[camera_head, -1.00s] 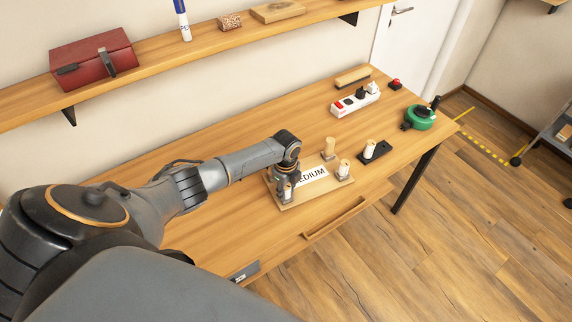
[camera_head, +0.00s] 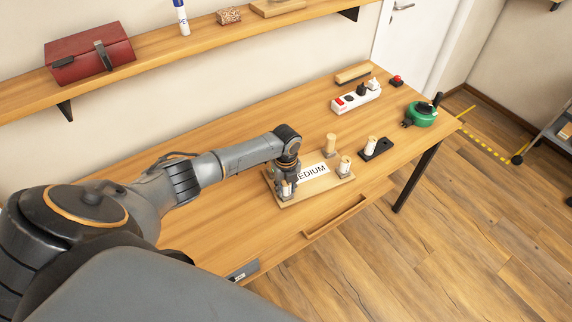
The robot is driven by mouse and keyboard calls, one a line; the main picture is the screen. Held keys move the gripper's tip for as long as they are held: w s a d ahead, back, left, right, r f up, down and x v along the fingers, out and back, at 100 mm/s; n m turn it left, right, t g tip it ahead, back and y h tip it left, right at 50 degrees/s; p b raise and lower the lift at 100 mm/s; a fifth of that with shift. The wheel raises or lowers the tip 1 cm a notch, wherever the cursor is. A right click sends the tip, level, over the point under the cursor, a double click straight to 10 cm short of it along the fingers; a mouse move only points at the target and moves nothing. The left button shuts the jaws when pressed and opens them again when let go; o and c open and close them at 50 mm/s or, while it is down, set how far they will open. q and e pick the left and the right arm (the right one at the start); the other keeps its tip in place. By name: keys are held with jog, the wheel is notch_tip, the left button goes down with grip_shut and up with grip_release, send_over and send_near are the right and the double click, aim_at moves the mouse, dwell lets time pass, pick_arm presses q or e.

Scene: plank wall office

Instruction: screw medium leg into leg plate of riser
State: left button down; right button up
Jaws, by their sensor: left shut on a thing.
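The riser (camera_head: 318,187) is a light wooden board lying on the table, with a white label reading "MEDIUM", its first letter hidden by my gripper. My left gripper (camera_head: 286,190) points down at the board's near left corner and is shut on a medium leg (camera_head: 286,188), mostly hidden between its fingers. The leg plate under it is hidden. Two other pale legs stand upright on the board, one at the back (camera_head: 331,144) and one at the right corner (camera_head: 345,165). My right gripper is not in view.
A black holder (camera_head: 378,150) with a pale leg (camera_head: 371,146) stands right of the riser. Behind are a power strip (camera_head: 356,99), a wooden block (camera_head: 353,74), a red button (camera_head: 396,80) and a green tape dispenser (camera_head: 421,115). A shelf (camera_head: 210,35) runs above the table.

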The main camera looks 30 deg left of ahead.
pick_arm(q)
jog(key=shift+f+m+b, duration=0.15)
jog(key=shift+m+b, duration=0.45)
jog(key=shift+m, duration=0.5)
jog(key=shift+m+b, duration=0.4)
jog(key=shift+m, duration=1.1)
jog(key=m+b, duration=0.1)
jog(key=m, duration=0.1)
jog(key=shift+m+b, duration=0.3)
jog(key=shift+m, duration=0.1)
jog(key=c, duration=0.9)
grip_release()
jog(key=shift+r, duration=0.25)
